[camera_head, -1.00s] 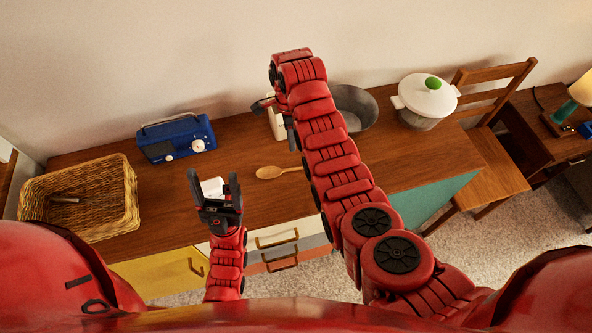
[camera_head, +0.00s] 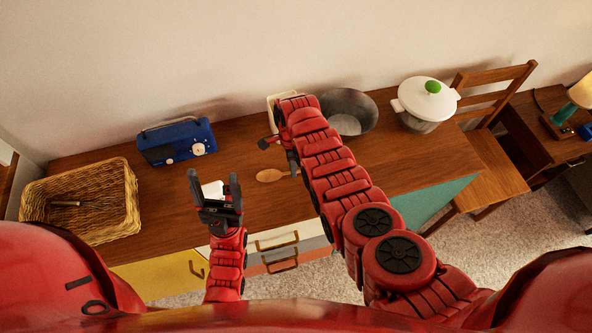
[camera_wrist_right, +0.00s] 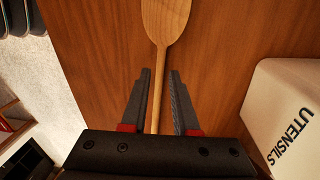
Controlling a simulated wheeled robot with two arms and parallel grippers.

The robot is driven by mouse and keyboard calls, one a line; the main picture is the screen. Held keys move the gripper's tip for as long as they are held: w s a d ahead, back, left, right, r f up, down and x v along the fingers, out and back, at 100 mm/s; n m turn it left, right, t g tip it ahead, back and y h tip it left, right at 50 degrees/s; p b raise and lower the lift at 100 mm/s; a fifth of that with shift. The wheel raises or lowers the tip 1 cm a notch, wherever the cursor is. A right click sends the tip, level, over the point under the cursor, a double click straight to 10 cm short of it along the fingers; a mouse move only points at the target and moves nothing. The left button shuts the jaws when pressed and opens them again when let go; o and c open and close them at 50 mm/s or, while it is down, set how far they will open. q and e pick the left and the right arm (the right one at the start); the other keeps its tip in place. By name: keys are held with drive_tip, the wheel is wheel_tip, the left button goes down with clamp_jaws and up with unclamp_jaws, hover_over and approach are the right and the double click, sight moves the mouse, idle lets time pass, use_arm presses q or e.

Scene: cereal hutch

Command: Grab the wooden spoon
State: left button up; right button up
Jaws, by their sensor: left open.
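The wooden spoon (camera_head: 271,175) lies on the brown counter. In the right wrist view its bowl (camera_wrist_right: 166,18) points away from my right gripper, and its handle runs down between the two fingers. My right gripper (camera_wrist_right: 160,98) is open around the handle, with a gap on each side; the far end of the handle is hidden behind the gripper body. In the head view my right gripper (camera_head: 277,147) is above the counter near the spoon, partly hidden by my arm. My left gripper (camera_head: 214,182) is open and empty near the counter's front edge.
A white utensils box (camera_wrist_right: 292,112) stands to the right in the wrist view. A grey bowl (camera_head: 349,112) and a white pot (camera_head: 426,100) stand at the back right. A blue radio (camera_head: 176,142) and a wicker basket (camera_head: 128,196) are at the left.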

drive_tip(key=shift+f, duration=0.25)
clamp_jaws()
drive_tip(key=shift+r, duration=0.15)
idle(0.4)
